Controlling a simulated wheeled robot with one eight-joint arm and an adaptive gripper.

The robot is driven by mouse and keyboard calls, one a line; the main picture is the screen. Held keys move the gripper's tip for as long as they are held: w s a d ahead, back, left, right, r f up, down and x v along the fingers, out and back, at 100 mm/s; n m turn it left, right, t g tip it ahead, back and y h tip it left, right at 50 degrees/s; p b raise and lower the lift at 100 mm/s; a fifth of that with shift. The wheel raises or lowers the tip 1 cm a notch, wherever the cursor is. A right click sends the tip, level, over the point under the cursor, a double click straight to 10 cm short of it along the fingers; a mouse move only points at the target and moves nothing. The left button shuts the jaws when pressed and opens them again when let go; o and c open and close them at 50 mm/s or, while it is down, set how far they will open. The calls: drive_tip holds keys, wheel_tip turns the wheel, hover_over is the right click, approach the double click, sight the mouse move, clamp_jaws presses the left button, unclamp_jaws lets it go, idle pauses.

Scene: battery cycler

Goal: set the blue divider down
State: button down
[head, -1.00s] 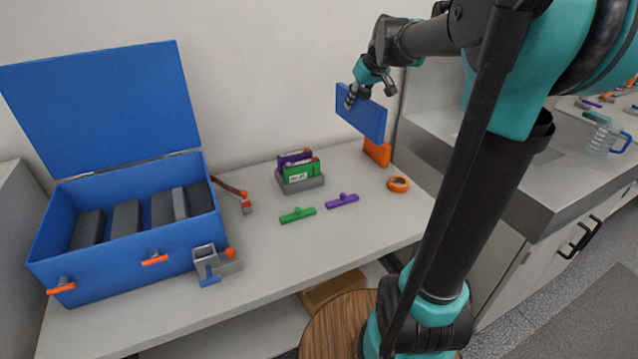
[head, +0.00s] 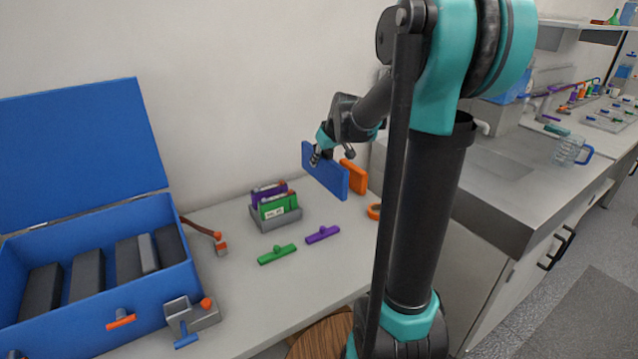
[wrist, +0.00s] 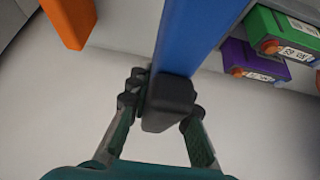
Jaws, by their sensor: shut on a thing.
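The blue divider (head: 330,176) is a flat rectangular panel. It is upright and held above the back right part of the table in the head view. My gripper (head: 318,156) is shut on it near its upper left end. In the wrist view the blue divider (wrist: 198,38) runs up from between the fingers of my gripper (wrist: 165,105). A dark block-like part sits at the finger grip; I cannot tell what it belongs to. The divider's lower edge appears clear of the table (head: 290,298).
An orange panel (head: 354,177) stands just behind and right of the divider. A grey holder (head: 276,220) with green and purple modules is to the left. Green (head: 277,254) and purple (head: 322,235) handled bars lie in front. An open blue case (head: 100,270) fills the left.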

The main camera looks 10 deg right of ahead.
sight(332, 161)
wheel_tip(332, 161, down, 8)
drive_tip(key=shift+f, duration=0.1)
idle(0.4)
drive_tip(key=c, duration=1.4)
unclamp_jaws()
drive_tip(key=shift+f, duration=0.1)
drive_tip(key=shift+o, duration=0.2)
drive_tip(key=v, duration=1.2)
